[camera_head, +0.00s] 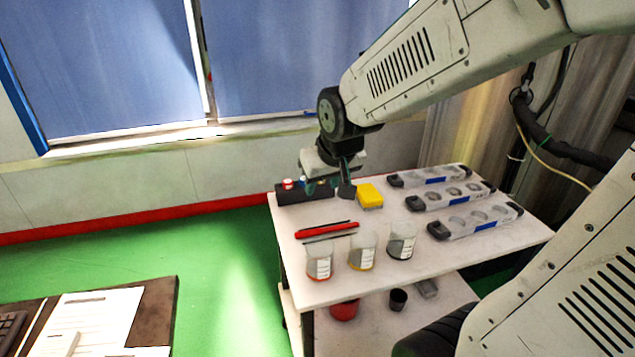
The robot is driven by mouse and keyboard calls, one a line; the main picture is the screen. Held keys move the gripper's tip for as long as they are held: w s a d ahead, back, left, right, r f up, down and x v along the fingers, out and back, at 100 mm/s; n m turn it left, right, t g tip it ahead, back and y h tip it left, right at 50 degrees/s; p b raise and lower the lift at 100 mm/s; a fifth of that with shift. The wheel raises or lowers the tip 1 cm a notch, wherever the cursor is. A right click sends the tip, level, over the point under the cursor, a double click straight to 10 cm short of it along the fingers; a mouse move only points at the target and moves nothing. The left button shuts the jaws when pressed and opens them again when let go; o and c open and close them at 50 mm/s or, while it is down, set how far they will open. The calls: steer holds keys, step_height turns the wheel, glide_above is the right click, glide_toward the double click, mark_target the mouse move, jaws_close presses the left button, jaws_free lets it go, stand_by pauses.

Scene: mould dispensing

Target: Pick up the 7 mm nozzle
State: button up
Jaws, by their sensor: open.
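A low black rack (290,197) stands at the back left corner of the white cart top. A small red-and-white piece (288,184) sits at its left end, and a small bluish piece shows beside it, close to my gripper. These may be nozzles; I cannot read sizes, so I cannot tell which is the 7 mm one. My gripper (328,188) points down over the right part of the rack, its jaws open. It hides part of the rack and anything standing there. I cannot tell whether the fingers touch anything.
A yellow block (369,196) lies just right of my gripper. Red and dark sticks (327,231) lie in front. Three beakers (320,262) stand along the cart's front edge. Three grey moulds (450,196) with blue labels fill the right side. A desk (160,310) stands at lower left.

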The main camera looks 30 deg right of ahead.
steer(key=w+d+f+m+t+h, duration=0.1)
steer(key=w+d+f, duration=0.2)
steer(key=w, duration=0.3)
steer(key=w+d+f+t, duration=0.2)
steer(key=w+d+f, duration=0.2)
steer(key=w, duration=0.1)
steer(key=t+h, duration=0.1)
steer(key=t, duration=0.2)
glide_toward(322, 185)
steer(key=w, duration=0.2)
steer(key=shift+m, duration=0.4)
steer(key=w, duration=0.2)
steer(key=w+d+f, duration=0.1)
steer(key=w, duration=0.1)
steer(key=w+d+f, duration=0.1)
steer(key=w, duration=0.1)
steer(key=shift+w+d, duration=0.15)
steer(key=shift+w, duration=0.05)
steer(key=c, duration=0.7)
